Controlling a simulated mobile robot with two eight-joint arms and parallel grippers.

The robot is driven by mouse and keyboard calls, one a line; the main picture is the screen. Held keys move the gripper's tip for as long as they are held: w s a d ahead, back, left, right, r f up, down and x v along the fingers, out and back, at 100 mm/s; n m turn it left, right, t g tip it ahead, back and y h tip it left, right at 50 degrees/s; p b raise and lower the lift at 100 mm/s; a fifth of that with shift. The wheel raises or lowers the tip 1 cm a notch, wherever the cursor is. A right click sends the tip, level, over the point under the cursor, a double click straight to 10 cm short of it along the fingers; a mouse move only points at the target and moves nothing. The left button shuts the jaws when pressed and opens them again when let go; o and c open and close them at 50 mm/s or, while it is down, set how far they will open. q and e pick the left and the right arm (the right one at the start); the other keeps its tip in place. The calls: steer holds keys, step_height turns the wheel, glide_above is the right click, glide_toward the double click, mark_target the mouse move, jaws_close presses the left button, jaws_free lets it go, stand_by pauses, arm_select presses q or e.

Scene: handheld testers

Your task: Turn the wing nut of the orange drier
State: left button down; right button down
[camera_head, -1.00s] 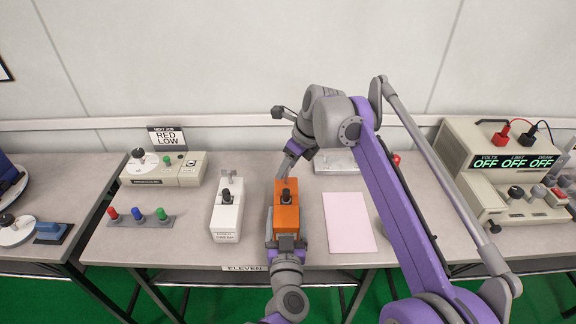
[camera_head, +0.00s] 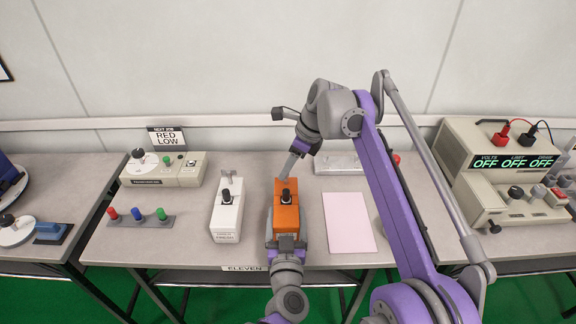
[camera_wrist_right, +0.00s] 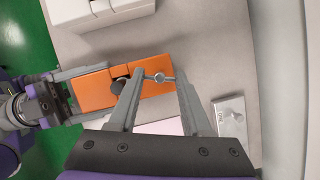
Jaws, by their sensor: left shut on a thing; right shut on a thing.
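The orange drier (camera_head: 287,222) lies on the bench with a black knob on its top; it also shows in the wrist view (camera_wrist_right: 97,90). Its small metallic wing nut (camera_wrist_right: 158,78) is at the far end, between the fingertips of my right gripper (camera_wrist_right: 161,77). That gripper is shut on the wing nut. In the head view my right gripper (camera_head: 284,178) comes down onto the drier's far end and hides the nut. My left gripper (camera_head: 287,243) is shut on the drier's near end, seen also in the wrist view (camera_wrist_right: 72,90).
A white tester (camera_head: 227,215) with its own wing nut (camera_head: 230,180) stands left of the drier. A pink sheet (camera_head: 348,222) lies to the right. A cream unit (camera_head: 165,172), a strip of coloured knobs (camera_head: 140,221) and a metal plate (camera_head: 338,163) are nearby.

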steer(key=shift+w+n+g, duration=0.1)
steer(key=shift+n+g, duration=0.3)
steer(key=shift+n, duration=0.9)
steer(key=shift+c, duration=1.6)
jaws_free()
steer(key=shift+d+r, duration=0.25)
steer(key=shift+r, duration=0.2)
steer(key=s+d, duration=0.1)
steer(key=d, duration=1.1)
steer(key=shift+r, duration=0.1)
